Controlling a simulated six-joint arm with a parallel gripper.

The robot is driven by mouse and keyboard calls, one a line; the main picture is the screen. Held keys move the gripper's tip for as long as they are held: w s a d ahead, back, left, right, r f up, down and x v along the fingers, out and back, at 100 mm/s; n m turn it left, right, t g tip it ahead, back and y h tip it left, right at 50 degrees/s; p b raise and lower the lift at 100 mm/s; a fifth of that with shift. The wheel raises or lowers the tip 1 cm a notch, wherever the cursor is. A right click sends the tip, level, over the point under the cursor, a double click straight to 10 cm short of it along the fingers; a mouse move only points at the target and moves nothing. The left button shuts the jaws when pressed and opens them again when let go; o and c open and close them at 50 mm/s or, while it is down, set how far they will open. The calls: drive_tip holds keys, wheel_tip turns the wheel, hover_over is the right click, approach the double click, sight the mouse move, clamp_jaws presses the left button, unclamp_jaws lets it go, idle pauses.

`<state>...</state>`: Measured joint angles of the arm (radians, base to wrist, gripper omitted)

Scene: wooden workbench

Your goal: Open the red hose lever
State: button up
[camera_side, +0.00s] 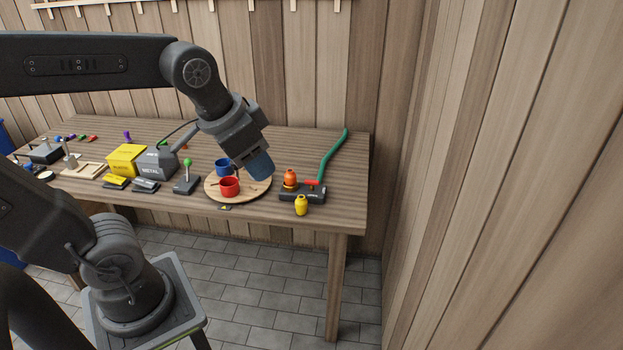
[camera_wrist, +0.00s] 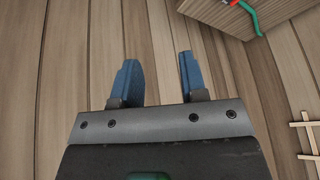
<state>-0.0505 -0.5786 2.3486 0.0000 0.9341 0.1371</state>
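The red hose lever (camera_side: 312,183) sits on a dark base (camera_side: 303,195) near the right end of the workbench. A green hose (camera_side: 332,155) runs from it toward the back edge. My gripper (camera_side: 261,170) is to the left of the lever, above the round wooden board, and touches nothing that I can see. In the wrist view its two blue fingers (camera_wrist: 159,78) stand apart with nothing between them. A piece of the green hose (camera_wrist: 248,10) with a bit of red shows at the top right of the wrist view.
A red cup (camera_side: 229,187) and a blue cup (camera_side: 223,167) are on the round board (camera_side: 255,192). The bench (camera_side: 349,205) is bare right of the hose. A wooden wall (camera_side: 480,200) rises beyond.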

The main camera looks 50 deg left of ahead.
drive_tip(key=w+a+r+m+g, duration=0.15)
drive_tip(key=w+a, duration=0.35)
drive_tip(key=w, duration=0.5)
drive_tip(key=m+g, duration=0.4)
drive_tip(key=m, duration=0.3)
hover_over(312, 185)
wheel_tip(312, 185, down, 17)
drive_tip(key=shift+n+t, duration=0.25)
drive_tip(key=f, duration=1.3)
drive_tip(key=shift+w+a, duration=0.2)
drive_tip(key=shift+a, duration=0.1)
drive_tip(key=shift+c, duration=0.3)
clamp_jaws()
